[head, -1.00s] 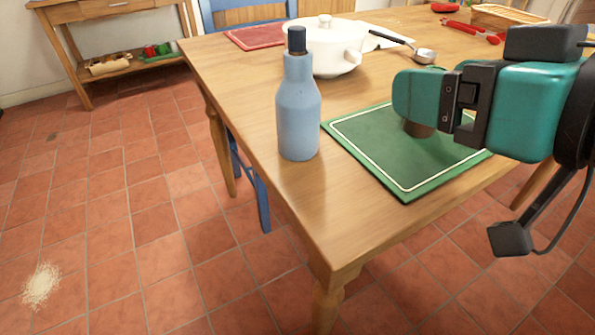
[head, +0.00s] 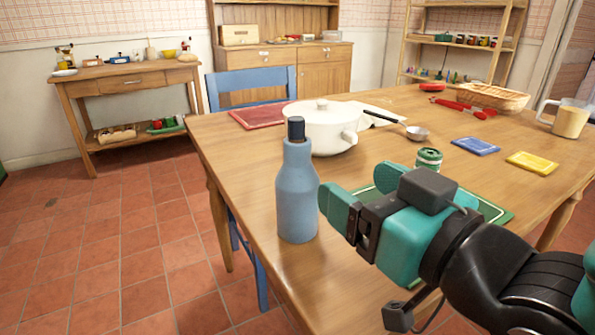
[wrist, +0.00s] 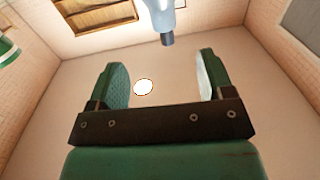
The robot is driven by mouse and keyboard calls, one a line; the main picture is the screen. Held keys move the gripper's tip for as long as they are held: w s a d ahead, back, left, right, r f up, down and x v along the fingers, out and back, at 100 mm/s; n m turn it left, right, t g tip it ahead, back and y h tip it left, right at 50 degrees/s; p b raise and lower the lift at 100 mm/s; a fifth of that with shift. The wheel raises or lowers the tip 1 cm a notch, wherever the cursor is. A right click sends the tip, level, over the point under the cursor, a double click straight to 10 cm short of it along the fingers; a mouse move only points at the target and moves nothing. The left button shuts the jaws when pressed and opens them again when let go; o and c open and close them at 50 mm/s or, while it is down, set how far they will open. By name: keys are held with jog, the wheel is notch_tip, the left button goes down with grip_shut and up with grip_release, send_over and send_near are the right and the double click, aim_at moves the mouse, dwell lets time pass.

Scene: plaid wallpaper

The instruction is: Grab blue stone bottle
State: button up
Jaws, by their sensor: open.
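The blue stone bottle (head: 297,200) with a dark cap stands upright near the left edge of the wooden table (head: 262,185). My gripper (head: 352,196) is open and empty just to the right of the bottle, with a small gap between them. In the wrist view, my gripper (wrist: 160,75) shows two green fingers spread wide with nothing between them. The bottle's dark cap and pale blue neck (wrist: 167,17) show at the top, beyond the fingertips; most of its body is out of that view.
A white lidded pot (head: 318,130) stands close behind the bottle. A green mat (head: 492,212) and a green can (head: 428,161) are partly behind my arm. A ladle (head: 416,132), basket (head: 492,97) and mug (head: 569,119) lie farther back. The table in front of the bottle is bare.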

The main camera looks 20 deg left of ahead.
aim_at(305, 153)
jog(key=p+x, duration=0.6)
jog(key=p, duration=0.5)
jog(key=shift+w+a+r, duration=0.1)
jog(key=shift+w+r, duration=0.05)
jog(key=shift+r, duration=0.05)
jog(key=shift+w+a+f, duration=0.15)
jog(key=shift+w+a, duration=0.1)
jog(key=shift+a, duration=0.05)
jog(key=p+x, duration=0.2)
jog(key=p, duration=0.3)
jog(key=shift+a, duration=0.4)
jog(key=shift+p+x, duration=0.8)
jog(key=shift+p, duration=0.4)
jog(key=shift+w+a+f+p, duration=0.25)
jog(key=shift+a+p, duration=0.05)
jog(key=shift+a, duration=0.1)
grip_shut()
